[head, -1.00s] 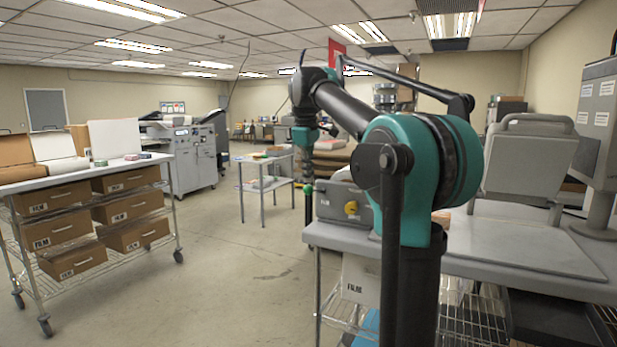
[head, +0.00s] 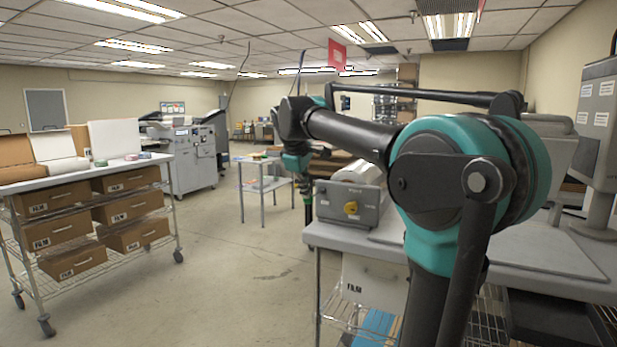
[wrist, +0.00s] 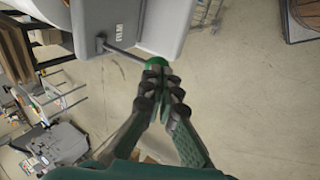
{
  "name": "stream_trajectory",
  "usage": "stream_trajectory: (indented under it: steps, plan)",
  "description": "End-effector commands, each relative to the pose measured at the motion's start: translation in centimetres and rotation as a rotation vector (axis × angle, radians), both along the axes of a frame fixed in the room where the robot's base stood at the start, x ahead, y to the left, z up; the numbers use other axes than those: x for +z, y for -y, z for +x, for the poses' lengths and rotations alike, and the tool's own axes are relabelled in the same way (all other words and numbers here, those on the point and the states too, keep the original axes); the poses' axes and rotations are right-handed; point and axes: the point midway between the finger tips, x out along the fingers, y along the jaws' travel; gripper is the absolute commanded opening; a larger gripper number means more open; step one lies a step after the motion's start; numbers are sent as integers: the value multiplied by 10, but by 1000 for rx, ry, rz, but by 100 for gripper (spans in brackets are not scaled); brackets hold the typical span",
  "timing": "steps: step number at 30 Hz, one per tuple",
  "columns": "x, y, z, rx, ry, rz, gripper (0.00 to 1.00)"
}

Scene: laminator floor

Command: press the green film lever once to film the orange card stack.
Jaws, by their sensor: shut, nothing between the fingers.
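The film lever shows in the wrist view as a thin dark rod with a green knob (wrist: 156,61) at its end. It juts from a pale grey machine body (wrist: 165,27) marked FILM. My gripper (wrist: 154,74) is shut and empty, with its fingertips right at the green knob; they overlap it in the picture, and I cannot tell whether they touch. In the head view my gripper hangs down at the left end of the grey laminator (head: 335,202), which has a yellow dial (head: 351,207). I cannot make out the orange card stack; my arm covers part of the bench.
A wire rack of FILM boxes (head: 55,233) stands left. A small table (head: 262,161) stands behind. The floor between is clear.

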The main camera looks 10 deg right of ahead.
Motion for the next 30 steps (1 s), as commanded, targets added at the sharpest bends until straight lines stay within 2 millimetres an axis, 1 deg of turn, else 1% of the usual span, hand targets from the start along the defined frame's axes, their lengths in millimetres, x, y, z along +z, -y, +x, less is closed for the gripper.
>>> stream_trajectory:
  steps: [8,21,30]
  plan:
    - [-1,0,0,-1,-3,1,0]
    - [14,0,0,-2,-3,2,0]
    - [15,0,0,-2,-3,2,0]
